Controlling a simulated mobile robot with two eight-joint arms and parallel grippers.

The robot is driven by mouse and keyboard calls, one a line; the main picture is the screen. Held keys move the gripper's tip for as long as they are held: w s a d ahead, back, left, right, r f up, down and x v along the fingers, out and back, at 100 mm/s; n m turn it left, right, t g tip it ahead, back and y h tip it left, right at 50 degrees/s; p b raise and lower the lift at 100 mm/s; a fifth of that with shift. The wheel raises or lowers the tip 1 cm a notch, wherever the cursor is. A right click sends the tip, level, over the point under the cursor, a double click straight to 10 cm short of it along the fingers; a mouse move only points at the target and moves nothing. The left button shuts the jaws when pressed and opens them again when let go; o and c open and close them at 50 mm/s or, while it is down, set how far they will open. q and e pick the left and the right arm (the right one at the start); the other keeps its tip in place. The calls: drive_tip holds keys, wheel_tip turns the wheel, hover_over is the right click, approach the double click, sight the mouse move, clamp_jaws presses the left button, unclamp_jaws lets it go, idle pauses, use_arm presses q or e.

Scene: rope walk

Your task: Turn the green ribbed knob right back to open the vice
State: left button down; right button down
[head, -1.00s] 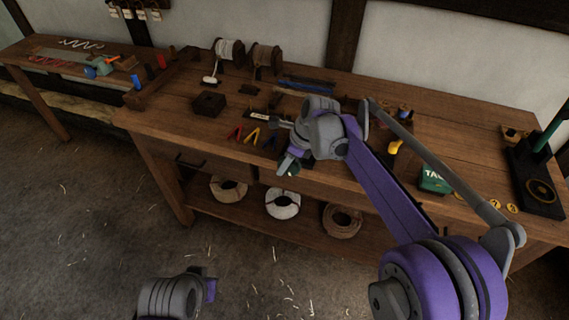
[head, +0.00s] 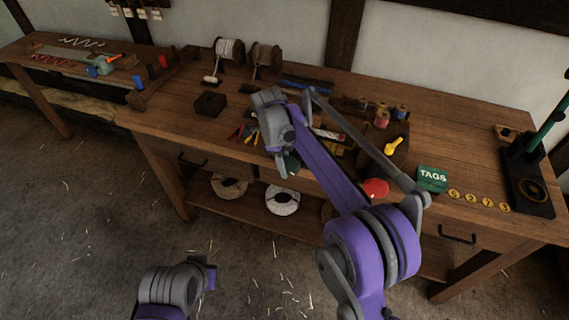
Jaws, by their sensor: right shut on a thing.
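The green ribbed knob (head: 291,164) shows as a small dark green patch at the bench's front edge in the head view. My right gripper (head: 282,165) points down at it and is shut on it. The gripper's wrist and my purple forearm cover most of the knob, and its ribs cannot be made out. The vice jaws are hidden behind my right arm, so I cannot tell how wide they stand. Part of my left arm shows at the bottom left, but its fingers are not in view.
The wooden bench (head: 460,115) holds two spools, a dark block (head: 209,103), a yellow-handled tool (head: 393,146), a red round thing (head: 375,187) and a green TAGS box (head: 432,178). A dark press stand (head: 528,185) is at right. Rope coils (head: 282,200) lie on the shelf below.

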idle(0.3)
drive_tip(key=c, duration=0.6)
unclamp_jaws()
drive_tip(key=shift+c, duration=0.2)
wheel_tip(320, 180, up, 11)
drive_tip(key=a+p, duration=0.1)
drive_tip(key=a, duration=0.1)
drive_tip(key=shift+w+a+f+p, duration=0.15)
drive_tip(key=shift+w+f+p, duration=0.05)
drive_tip(key=shift+w+p, duration=0.15)
